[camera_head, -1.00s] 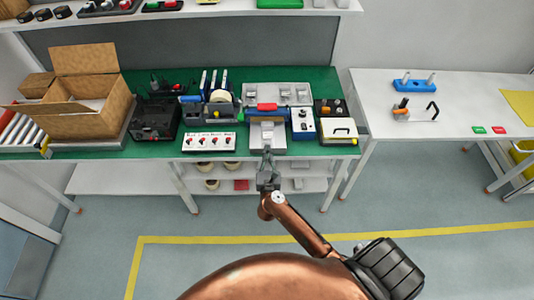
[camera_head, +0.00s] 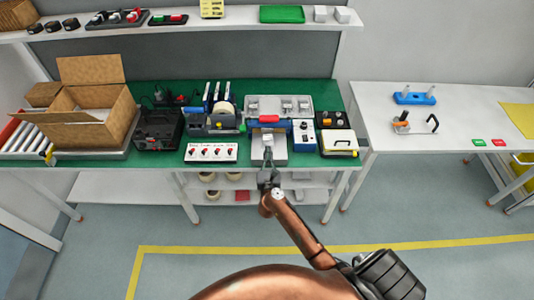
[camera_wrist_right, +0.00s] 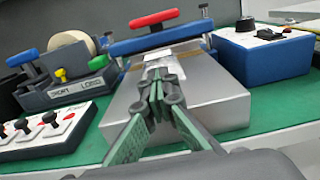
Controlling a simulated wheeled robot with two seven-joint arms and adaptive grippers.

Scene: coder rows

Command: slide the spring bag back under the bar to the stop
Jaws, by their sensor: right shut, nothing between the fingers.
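The sealer, a grey metal block with a blue bar (camera_wrist_right: 160,42) and red handle (camera_wrist_right: 154,19), stands on the green bench. The bar (camera_head: 269,125) also shows in the head view. A small pale bag (camera_wrist_right: 164,62) lies on the metal top in front of the bar; whether its far end is under the bar, I cannot tell. It shows small in the head view (camera_head: 267,138). My right gripper (camera_wrist_right: 162,84) is shut and empty, its tips low over the plate at the bag's near end; contact is unclear. It comes from the bench's front edge (camera_head: 268,160). My left gripper is not in view.
A blue box with a black knob (camera_wrist_right: 265,58) stands close on the right. A tape holder (camera_wrist_right: 70,85) and a white switch panel (camera_wrist_right: 45,130) stand on the left. A shelf (camera_head: 190,27) overhangs the back. An open carton (camera_head: 88,110) stands farther left.

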